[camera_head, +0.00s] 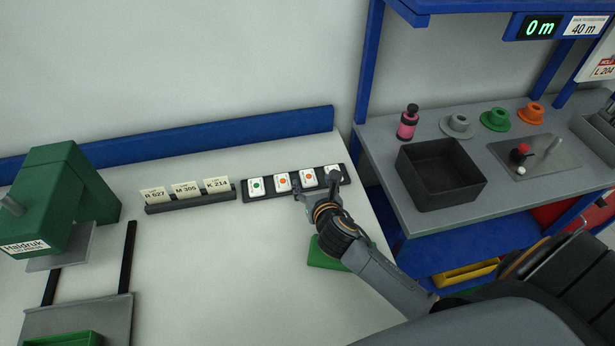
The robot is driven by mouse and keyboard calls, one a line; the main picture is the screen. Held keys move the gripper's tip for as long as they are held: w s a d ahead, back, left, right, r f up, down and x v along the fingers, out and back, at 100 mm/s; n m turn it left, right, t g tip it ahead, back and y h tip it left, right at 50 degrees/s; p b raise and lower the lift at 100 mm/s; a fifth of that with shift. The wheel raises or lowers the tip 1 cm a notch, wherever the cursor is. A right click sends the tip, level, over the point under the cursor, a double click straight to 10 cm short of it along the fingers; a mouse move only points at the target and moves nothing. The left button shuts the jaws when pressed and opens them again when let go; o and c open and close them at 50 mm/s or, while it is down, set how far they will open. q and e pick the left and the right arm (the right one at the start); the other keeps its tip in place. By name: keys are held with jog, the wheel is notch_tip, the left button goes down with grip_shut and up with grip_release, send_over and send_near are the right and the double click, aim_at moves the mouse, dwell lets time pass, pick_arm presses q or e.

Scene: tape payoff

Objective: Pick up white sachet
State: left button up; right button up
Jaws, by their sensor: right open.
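Several white sachets lie in a row in a black tray (270,194) on the pale bench. The leftmost white sachet (256,187) has a green dot. The second white sachet (282,182) and the third white sachet (308,178) have orange dots. The rightmost white sachet (331,170) is partly hidden by my right gripper. My right gripper (317,186) is open at the front edge of the tray's right half, near the two rightmost sachets. I cannot tell whether it touches them. My left gripper is not in view.
A card holder (190,205) with labelled cards stands left of the tray. A green press (65,195) stands at the far left. A green object (325,256) lies partly under my right arm. The grey side bench holds a black bin (440,172) and a pink bottle (408,124).

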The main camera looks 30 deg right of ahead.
aim_at(308, 173)
jog(key=shift+w+f, duration=0.15)
jog(key=shift+w, duration=0.2)
jog(key=shift+w+d+f, duration=0.2)
jog(key=shift+w, duration=0.2)
jog(key=x, duration=0.3)
jog(key=shift+w+f, duration=0.1)
jog(key=shift+f, duration=0.1)
jog(key=shift+w+d+f, duration=0.1)
jog(key=shift+w+f, duration=0.05)
jog(key=shift+w, duration=0.15)
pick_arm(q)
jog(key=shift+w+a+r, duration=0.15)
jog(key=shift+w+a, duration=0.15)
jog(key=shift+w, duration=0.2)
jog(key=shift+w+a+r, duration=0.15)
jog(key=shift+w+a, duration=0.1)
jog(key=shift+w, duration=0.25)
pick_arm(e)
jog(key=c, duration=1.2)
